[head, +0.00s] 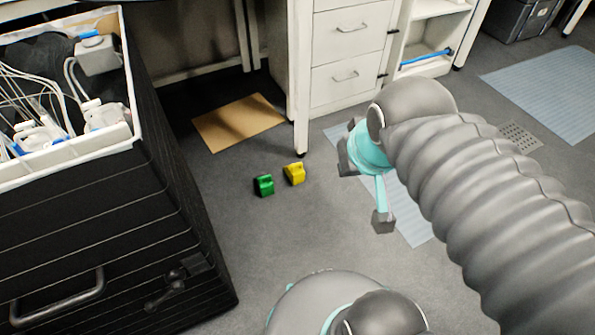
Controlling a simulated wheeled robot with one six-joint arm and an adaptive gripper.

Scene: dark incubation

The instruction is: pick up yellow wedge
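The yellow wedge (294,173) lies on the grey floor near the foot of the white desk's leg. A green block (264,185) of similar size lies just to its left and slightly nearer to me. My gripper (362,190) is above and to the right of the yellow wedge in the picture, apart from it. Its two grey fingertips are spread wide, with nothing visible between them. Part of the gripper is hidden behind my arm.
A black ribbed case (120,235) with a white tray of cables on top stands at the left. A white drawer unit (345,60) stands behind the wedge. A brown cardboard sheet (238,122) lies on the floor. The floor around the wedge's front is clear.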

